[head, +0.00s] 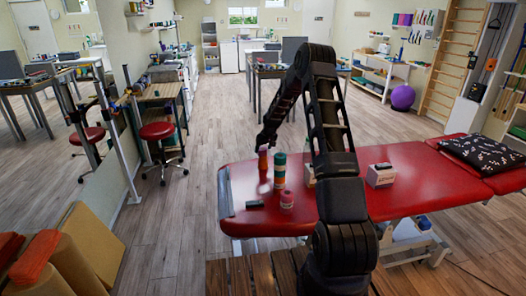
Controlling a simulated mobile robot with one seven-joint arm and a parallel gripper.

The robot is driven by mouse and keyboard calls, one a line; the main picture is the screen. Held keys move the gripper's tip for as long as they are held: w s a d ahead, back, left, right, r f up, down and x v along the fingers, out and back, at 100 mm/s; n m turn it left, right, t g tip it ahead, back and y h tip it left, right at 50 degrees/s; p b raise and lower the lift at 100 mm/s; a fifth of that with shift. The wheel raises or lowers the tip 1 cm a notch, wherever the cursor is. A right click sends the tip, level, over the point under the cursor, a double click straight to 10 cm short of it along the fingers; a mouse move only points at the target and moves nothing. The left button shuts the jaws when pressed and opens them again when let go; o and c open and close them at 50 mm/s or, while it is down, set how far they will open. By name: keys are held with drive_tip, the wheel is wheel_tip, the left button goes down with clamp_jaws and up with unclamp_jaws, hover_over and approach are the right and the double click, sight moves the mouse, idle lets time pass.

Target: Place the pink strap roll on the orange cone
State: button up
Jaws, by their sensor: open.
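A red padded treatment table (415,160) stands in front of me. A small orange-brown upright object (263,161) stands left of that stack, close below my gripper. I cannot make out for sure which of these is the orange cone. My gripper (263,146) points down over the left part of the table, open; its fingertips are small and hard to see.
A dark green roll (254,204) lies at the table's front left. A white box (380,176) stands right of my arm; another box (309,176) is partly hidden by it. A patterned black pillow (484,152) lies at right. A red stool (157,131) stands left.

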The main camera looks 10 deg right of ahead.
drive_tip(key=s+a+f+v, duration=0.1)
drive_tip(key=s+v, duration=0.2)
drive_tip(key=v, duration=1.1)
drive_tip(key=s+a+v, duration=0.2)
drive_tip(key=v, duration=1.1)
drive_tip(key=s+r+m+h, duration=0.1)
drive_tip(key=s+r, duration=0.4)
drive_tip(key=s, duration=0.3)
drive_tip(key=s+r+m+h, duration=0.1)
drive_tip(key=s+r, duration=0.4)
drive_tip(key=s, duration=0.3)
drive_tip(key=s+d+r+m, duration=0.1)
drive_tip(key=s, duration=1.4)
drive_tip(key=s+d+r+m, duration=0.1)
drive_tip(key=s+d, duration=0.1)
drive_tip(key=s, duration=1.3)
drive_tip(key=shift+r+t, duration=0.2)
drive_tip(key=shift+t, duration=0.2)
